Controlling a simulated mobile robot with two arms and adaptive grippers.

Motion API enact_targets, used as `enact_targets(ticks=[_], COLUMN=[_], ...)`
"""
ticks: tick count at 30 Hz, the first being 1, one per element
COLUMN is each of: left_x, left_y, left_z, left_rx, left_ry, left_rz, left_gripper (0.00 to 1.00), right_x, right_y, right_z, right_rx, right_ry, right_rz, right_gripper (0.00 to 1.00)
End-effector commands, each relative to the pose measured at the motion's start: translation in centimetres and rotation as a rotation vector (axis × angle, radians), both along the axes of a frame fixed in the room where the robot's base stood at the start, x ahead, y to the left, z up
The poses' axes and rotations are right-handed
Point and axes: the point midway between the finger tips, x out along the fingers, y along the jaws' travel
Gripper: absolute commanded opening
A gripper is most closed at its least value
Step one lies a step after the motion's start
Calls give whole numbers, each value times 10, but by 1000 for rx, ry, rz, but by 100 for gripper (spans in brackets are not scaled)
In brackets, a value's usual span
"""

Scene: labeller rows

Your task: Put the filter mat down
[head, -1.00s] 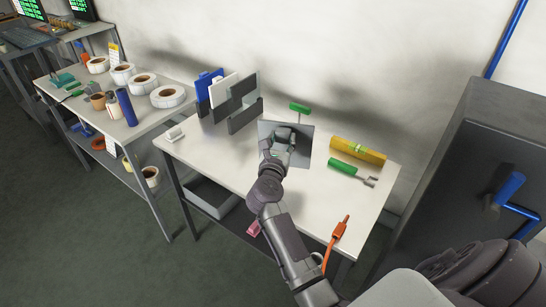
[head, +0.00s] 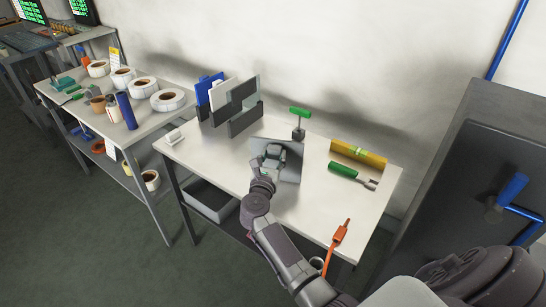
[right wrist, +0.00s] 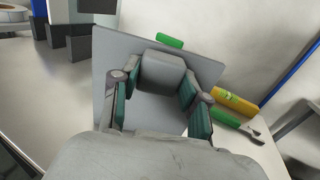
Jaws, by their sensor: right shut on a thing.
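The filter mat is a flat grey square sheet (head: 291,172), over the middle of the white worktable (head: 219,166) in the head view. My right gripper (head: 273,155) is shut on the mat. In the right wrist view the mat (right wrist: 208,65) stands tilted behind the gripper's fingers (right wrist: 158,100). The fingers and palm cover its middle. I cannot tell whether its lower edge touches the tabletop. My left gripper is not in view.
A dark grey rack (head: 245,121) with upright sheets stands left of the mat. A green-handled tool (head: 299,112) stands behind it.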

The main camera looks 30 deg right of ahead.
Motion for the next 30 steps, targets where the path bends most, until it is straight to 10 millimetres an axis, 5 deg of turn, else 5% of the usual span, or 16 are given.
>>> enact_targets(ticks=[3,4,8,21,30], left_x=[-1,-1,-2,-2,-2], left_y=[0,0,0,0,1], left_z=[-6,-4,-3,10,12], left_rx=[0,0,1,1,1], left_ry=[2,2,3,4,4], left_rz=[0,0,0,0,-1], left_gripper=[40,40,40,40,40], right_x=[0,0,0,0,-46], right_y=[0,0,0,0,46], right_z=[-5,-3,-3,9,3], right_rx=[-1,0,0,0,5], right_ry=[-1,0,0,0,2], right_rz=[0,0,0,2,1], right_gripper=[3,50,70,70,70])
